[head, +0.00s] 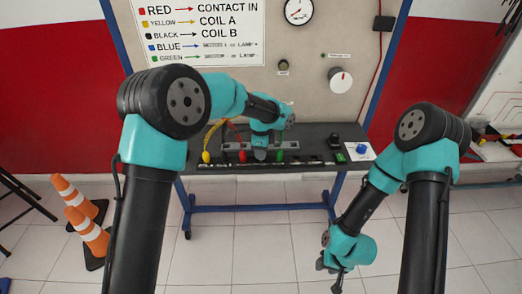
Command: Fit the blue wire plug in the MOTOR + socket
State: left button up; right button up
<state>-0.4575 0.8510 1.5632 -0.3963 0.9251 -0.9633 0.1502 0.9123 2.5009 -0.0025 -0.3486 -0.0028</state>
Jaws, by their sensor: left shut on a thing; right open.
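My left gripper (260,157) is at the socket row on the dark bench (310,134), between the red plug (242,156) and the green plug (281,156). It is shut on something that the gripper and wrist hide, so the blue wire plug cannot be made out. The MOTOR + socket cannot be picked out either; the labels along the bench's front are too small to read. My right gripper (333,270) hangs low at the right, in front of the bench and away from it, and is open.
A yellow plug (206,157) stands left of the red one. A white plate with a blue knob (361,149) is at the bench's right end. The panel behind has a wire colour sign (200,30), a gauge (299,10) and a dial (340,80). Traffic cones (88,232) stand left.

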pick_arm(q)
jog(key=shift+f, duration=0.55)
dwell(0.4)
jog(key=o, duration=0.7)
jog(key=shift+c, duration=0.2)
jog(key=shift+r, duration=2.75)
jog(key=shift+r, duration=0.1)
jog(key=shift+r, duration=0.85)
jog(key=shift+o, duration=0.3)
jog(key=o, duration=0.5)
